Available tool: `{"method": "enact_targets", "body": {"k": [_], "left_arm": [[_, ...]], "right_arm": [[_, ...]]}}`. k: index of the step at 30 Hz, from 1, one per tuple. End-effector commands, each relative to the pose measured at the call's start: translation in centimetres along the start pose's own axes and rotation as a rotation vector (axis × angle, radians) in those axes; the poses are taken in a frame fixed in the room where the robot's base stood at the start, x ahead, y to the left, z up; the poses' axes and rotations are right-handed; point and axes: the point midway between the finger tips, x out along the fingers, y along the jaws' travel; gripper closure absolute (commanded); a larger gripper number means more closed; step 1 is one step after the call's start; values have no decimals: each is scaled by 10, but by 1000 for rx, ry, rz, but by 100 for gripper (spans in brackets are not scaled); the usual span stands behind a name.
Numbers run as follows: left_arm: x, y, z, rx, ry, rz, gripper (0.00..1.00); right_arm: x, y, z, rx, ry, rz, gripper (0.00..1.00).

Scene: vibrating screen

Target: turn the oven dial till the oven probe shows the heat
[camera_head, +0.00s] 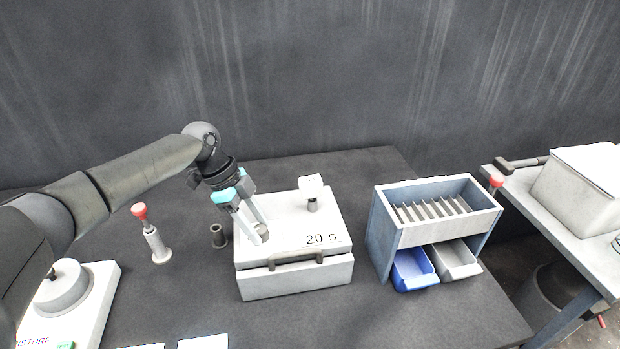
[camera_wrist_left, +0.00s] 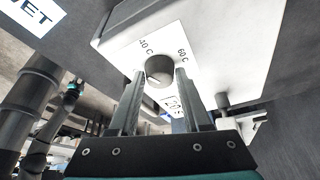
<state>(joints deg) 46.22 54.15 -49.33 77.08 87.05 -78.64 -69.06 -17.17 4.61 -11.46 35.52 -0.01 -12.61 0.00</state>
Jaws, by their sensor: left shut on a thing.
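The oven is a white box (camera_head: 292,222) with a dark front handle and "20 S" on its top, left of the table's middle. Its dial (camera_head: 261,230) is a short grey knob on the top's left side. My left gripper (camera_head: 254,230) reaches down to it with its fingers on either side, shut on it. In the left wrist view the dial (camera_wrist_left: 159,70) sits between the fingertips, with "40 C" and "60 C" printed beside it. The likely oven probe (camera_head: 312,190), a dark stem with a white head, stands on the oven top; its reading is not legible. My right gripper is out of view.
A red-topped metal tool (camera_head: 153,238) and a small dark cup (camera_head: 218,236) stand left of the oven. A grey-blue slotted rack (camera_head: 392,238) with blue and grey bins stands to the right. A second table (camera_head: 560,232) is farther right. A dark wall runs behind.

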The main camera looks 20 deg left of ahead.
Motion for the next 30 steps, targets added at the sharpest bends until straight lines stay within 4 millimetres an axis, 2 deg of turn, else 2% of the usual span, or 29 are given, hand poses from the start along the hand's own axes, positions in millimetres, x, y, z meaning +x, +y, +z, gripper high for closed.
{"method": "enact_targets", "body": {"k": [20,21,24,30], "left_arm": [[2,1,1,-1,-3,4,96],[2,1,1,-1,-3,5,49],[1,1,1,-1,-3,4,42],[1,1,0,-1,-1,2,42]], "right_arm": [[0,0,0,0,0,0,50],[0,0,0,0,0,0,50],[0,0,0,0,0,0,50],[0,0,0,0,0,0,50]]}}
